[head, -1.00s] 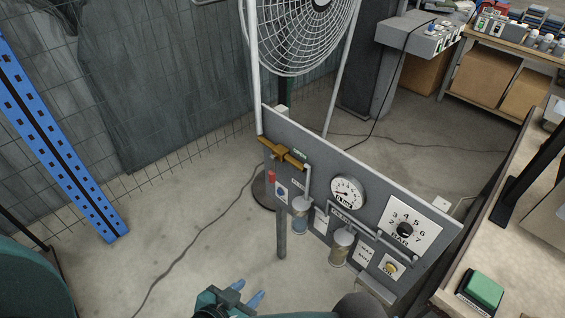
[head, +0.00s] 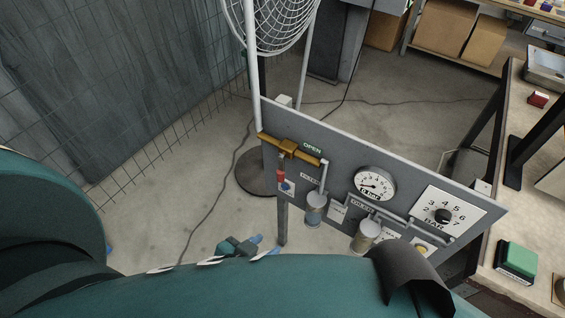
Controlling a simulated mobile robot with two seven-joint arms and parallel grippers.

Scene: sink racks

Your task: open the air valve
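The air valve is a brass fitting (head: 288,148) at the upper left of a grey panel, beside a green "OPEN" label (head: 312,147). Its red handle (head: 281,176) hangs downward below the brass body. My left gripper (head: 264,246) is below the panel's lower left part, apart from the handle, with its blue fingers spread and nothing visible between them. Part of it is hidden behind my teal arm. My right gripper is not in view.
The grey panel (head: 335,160) carries a pressure gauge (head: 375,184), a BAR dial (head: 443,216) and two filter bowls. A fan (head: 275,22) stands behind it. A workbench (head: 512,180) with a green block (head: 517,258) is on the right.

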